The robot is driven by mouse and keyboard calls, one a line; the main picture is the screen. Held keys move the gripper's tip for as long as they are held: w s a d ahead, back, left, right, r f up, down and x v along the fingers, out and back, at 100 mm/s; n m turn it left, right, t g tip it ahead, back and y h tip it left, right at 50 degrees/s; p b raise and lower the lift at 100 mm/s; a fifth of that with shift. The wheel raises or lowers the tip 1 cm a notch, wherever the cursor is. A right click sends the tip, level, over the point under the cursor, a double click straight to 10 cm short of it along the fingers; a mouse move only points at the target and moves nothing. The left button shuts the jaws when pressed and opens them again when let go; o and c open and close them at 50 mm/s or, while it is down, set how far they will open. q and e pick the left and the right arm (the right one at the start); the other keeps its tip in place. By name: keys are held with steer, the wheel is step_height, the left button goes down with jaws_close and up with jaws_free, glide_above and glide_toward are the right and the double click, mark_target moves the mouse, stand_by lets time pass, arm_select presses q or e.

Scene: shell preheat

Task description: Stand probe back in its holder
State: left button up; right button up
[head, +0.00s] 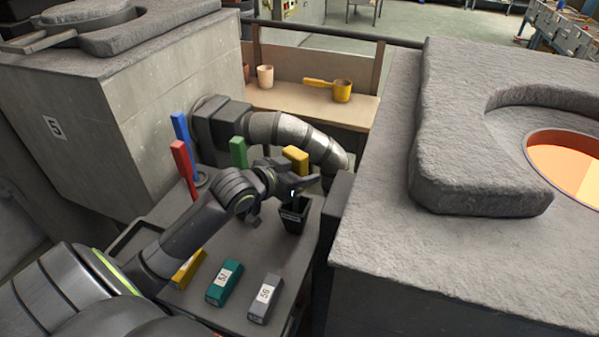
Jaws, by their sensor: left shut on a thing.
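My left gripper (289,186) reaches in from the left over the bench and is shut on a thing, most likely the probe. Only a small pale spot of it shows between the fingers; the rest is hidden by the gripper or too dark to tell. A black open-topped holder (294,218) with a pale label stands on the bench just below the fingertips. I cannot tell whether the probe's lower end is inside the holder. My right gripper is not in view.
Numbered teal (224,283) and grey (265,298) blocks lie in front of the holder. Red (184,168), blue (180,135), green (238,152) and yellow (296,159) pieces stand behind or left. A grey pipe (290,134) curves behind; a large furnace block (470,255) rises right.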

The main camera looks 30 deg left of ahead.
arm_select(q)
steer(key=o, duration=1)
steer(key=shift+s+r, duration=0.1)
steer(key=shift+s, duration=0.05)
steer(key=p+v, duration=0.2)
steer(key=v, duration=0.9)
steer(key=shift+s+a+r, duration=0.1)
steer(key=shift+s, duration=0.25)
steer(key=shift+s, duration=0.1)
